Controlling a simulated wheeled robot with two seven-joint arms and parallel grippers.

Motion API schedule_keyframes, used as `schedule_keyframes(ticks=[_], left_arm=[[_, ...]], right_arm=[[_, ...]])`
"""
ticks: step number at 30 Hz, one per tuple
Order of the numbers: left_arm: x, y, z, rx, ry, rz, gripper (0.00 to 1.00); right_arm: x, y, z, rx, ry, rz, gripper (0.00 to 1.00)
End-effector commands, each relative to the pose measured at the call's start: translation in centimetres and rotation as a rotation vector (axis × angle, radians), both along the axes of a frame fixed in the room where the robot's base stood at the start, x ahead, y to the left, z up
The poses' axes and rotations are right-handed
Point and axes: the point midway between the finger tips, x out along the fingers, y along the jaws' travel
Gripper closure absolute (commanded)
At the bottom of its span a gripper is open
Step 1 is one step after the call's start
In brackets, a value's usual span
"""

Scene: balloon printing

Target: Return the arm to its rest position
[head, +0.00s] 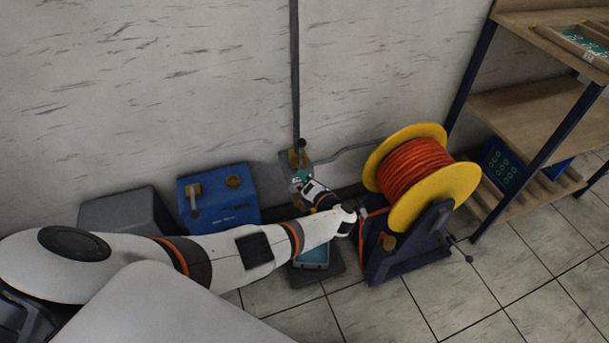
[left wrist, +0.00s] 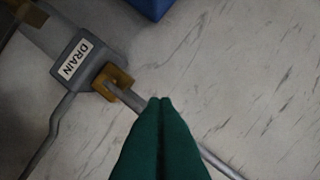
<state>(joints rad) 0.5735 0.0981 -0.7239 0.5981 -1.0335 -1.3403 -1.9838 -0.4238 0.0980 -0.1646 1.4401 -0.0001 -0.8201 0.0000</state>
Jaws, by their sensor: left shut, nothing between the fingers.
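My left arm reaches across the head view from the left, and its left gripper (head: 301,176) is at the wall beside a small grey box with a brass fitting (head: 297,158). In the left wrist view the green fingers (left wrist: 160,102) are pressed together with nothing between them. Just beyond their tips is a brass fitting (left wrist: 112,84) on a grey box labelled DRAIN (left wrist: 84,60). I cannot tell whether the fingertips touch the thin rod behind them. My right gripper is in neither view.
A yellow reel of orange hose (head: 415,170) on a dark blue stand is right of my wrist. A blue box (head: 220,205) and a grey box (head: 130,213) stand along the wall. A shelf rack (head: 525,105) is at right. Tiled floor (head: 520,270) is clear at lower right.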

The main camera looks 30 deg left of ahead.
Motion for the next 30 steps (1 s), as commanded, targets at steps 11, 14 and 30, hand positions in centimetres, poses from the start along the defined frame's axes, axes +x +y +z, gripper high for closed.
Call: schedule_keyframes(ticks=[11,14,30], left_arm=[[0.0,0.0,0.0,0.0,0.0,0.0,1.0],[0.0,-0.1,0.0,-0.001,0.0,-0.001,1.0],[-19.7,-7.5,-19.1,-1.124,-0.549,0.671,1.0]], right_arm=[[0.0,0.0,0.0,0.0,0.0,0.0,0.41],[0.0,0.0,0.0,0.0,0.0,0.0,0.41],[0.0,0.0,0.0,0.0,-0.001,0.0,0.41]])
